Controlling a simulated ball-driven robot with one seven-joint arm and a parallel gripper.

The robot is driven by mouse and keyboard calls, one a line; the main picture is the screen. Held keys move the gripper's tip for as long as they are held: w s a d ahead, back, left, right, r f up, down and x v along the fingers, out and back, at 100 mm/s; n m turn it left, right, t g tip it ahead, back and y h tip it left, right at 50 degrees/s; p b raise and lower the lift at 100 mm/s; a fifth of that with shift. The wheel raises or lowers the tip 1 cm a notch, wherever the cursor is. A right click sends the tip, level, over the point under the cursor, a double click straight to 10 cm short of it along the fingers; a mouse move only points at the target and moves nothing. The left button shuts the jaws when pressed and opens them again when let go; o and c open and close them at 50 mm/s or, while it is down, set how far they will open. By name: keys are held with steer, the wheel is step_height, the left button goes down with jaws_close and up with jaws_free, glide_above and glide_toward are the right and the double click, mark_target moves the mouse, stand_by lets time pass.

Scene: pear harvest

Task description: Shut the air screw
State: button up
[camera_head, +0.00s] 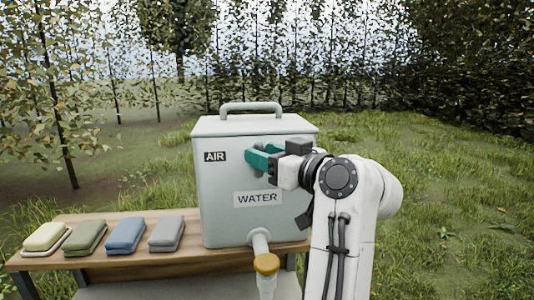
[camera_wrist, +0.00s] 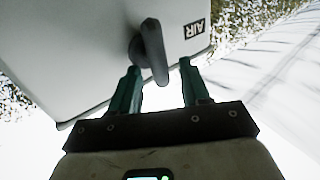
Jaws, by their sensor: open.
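The air screw (camera_wrist: 152,48) is a dark grey lever-shaped handle on the face of the pale grey water tank (camera_head: 225,205), beside the AIR label (camera_head: 215,156). In the wrist view its lower end points down between my fingertips. My gripper (camera_wrist: 158,65) is open, with one teal finger on each side of the handle's end; I cannot tell whether either touches it. In the head view my gripper (camera_head: 256,157) reaches the tank's upper face from the right and mostly hides the screw.
The tank stands on a wooden bench (camera_head: 110,263). Yellow, green, blue and grey pads (camera_head: 167,233) lie in a row to its left. A spout with an orange-brown end (camera_head: 266,263) sticks out below the WATER label (camera_head: 258,198). Grass is open at the right.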

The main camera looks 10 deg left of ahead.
jaws_close()
stand_by(0.3)
steer(key=shift+f+b, duration=0.15)
steer(key=shift+b, duration=0.15)
steer(key=shift+d+f+m+t+h+b, duration=0.1)
steer(key=shift+f+m+t+h+b, duration=0.35)
steer(key=shift+m+t+h, duration=2.4)
steer(key=shift+f+m+t+y+b, duration=0.5)
steer(key=shift+m+t, duration=0.7)
steer(key=shift+m, duration=4.15)
steer(key=shift+d+f+m+t+h+b, duration=0.1)
steer(key=shift+f+m+t+h+b, duration=0.55)
steer(key=shift+m+t, duration=2.45)
steer(key=m+g, duration=0.1)
steer(key=m+g+h, duration=0.1)
steer(key=shift+r+m, duration=0.3)
steer(key=shift+r, duration=0.1)
